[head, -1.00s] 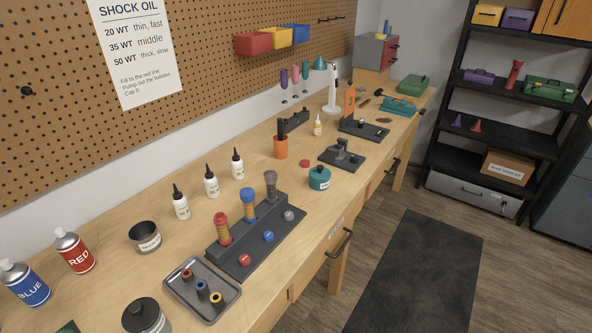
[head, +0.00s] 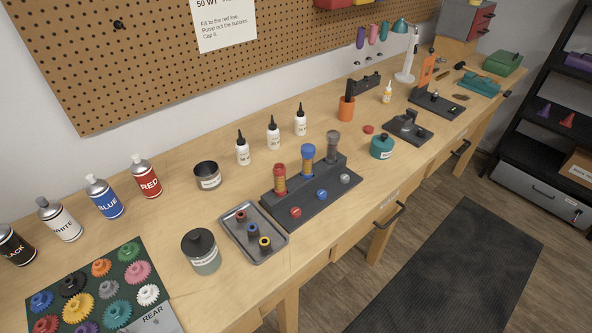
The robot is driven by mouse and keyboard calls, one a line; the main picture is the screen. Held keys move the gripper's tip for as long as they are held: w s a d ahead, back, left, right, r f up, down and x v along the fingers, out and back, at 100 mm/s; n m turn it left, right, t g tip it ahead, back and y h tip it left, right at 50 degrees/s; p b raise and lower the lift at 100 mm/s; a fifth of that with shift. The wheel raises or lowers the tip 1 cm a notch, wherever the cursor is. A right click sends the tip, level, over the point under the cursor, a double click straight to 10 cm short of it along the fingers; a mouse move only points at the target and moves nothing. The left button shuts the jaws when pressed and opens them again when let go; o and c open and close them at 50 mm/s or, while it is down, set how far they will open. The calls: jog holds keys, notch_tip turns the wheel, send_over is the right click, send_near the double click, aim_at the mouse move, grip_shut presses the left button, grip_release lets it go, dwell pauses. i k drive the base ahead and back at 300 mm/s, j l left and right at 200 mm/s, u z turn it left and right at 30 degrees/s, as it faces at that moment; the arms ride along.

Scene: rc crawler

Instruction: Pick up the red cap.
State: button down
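A small round red cap (head: 295,212) sits on the front step of a dark grey stand (head: 335,197), at its left end. A blue cap (head: 321,195) and a grey cap (head: 345,179) sit in the same row to its right. Behind them stand a red-topped shock (head: 280,179), a blue-topped shock (head: 307,162) and a grey shock (head: 332,145). Another small red disc (head: 368,129) lies on the bench beside a teal jar (head: 381,148). My gripper is not in view.
A metal tray (head: 234,221) with small ringed parts lies left of the stand, near a lidded grey jar (head: 201,252). White dropper bottles (head: 273,133) stand behind. Spray cans (head: 104,198) and a gear board (head: 157,302) are at left. Dark mat (head: 450,270) covers the floor.

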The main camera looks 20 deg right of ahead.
aim_at(368, 130)
jog(key=i+l+u, duration=0.1)
jog(key=l, duration=0.2)
jog(key=i+l+u, duration=0.15)
jog(key=l, duration=0.2)
jog(key=i+l+u, duration=0.1)
jog(key=l, duration=0.25)
jog(key=i+l+u, duration=0.1)
jog(key=l, duration=0.25)
jog(key=i+l+u, duration=0.1)
jog(key=l, duration=0.25)
jog(key=i, duration=0.1)
